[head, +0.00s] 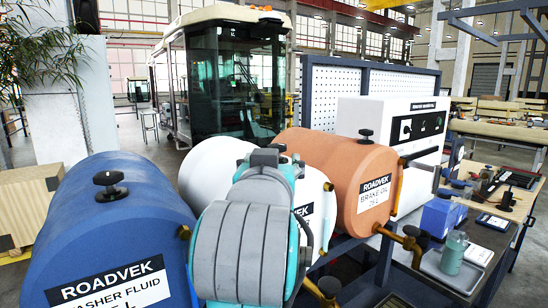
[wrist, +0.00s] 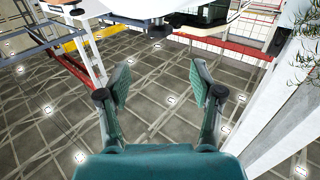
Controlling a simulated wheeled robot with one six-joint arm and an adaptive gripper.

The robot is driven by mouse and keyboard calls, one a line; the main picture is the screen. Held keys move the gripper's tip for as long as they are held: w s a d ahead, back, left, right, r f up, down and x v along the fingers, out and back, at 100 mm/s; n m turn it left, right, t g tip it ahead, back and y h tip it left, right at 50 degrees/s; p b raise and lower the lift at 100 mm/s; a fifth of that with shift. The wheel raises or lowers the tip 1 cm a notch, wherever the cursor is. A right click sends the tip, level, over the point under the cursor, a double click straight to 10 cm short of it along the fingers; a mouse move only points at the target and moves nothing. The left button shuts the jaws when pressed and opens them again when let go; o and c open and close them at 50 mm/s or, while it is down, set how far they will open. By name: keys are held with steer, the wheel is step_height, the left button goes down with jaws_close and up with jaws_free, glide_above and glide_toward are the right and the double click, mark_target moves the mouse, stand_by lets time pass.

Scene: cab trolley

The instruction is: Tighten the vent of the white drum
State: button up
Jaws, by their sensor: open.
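The white drum (head: 212,160) lies on its side between a blue and an orange drum in the head view. My arm covers much of its middle, and only parts of its body and label show. I cannot make out its vent; it seems hidden behind my arm. In the wrist view my gripper (wrist: 160,75) is open, its two fingers wide apart with nothing between them. That view shows the hall's structure beyond the fingers, not the drum clearly. In the head view I cannot make out the fingers.
The blue drum (head: 125,225) has a black vent knob (head: 109,181) on top. The orange drum (head: 325,160) has a similar knob (head: 366,136). A white control box (head: 418,125) stands behind it. A bench (head: 490,230) with small items is right; a cab (head: 222,75) stands behind.

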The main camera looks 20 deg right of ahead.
steer(key=shift+s+a, duration=0.1)
steer(key=shift+s, duration=0.2)
steer(key=n+y, duration=0.7)
steer(key=y, duration=0.4)
glide_toward(282, 147)
steer(key=shift+t, duration=0.4)
steer(key=x, duration=1.1)
steer(key=shift+w+f, duration=0.3)
steer(key=shift+f, duration=0.1)
steer(key=c, duration=1.2)
steer(key=shift+o, duration=0.2)
steer(key=shift+a, duration=0.1)
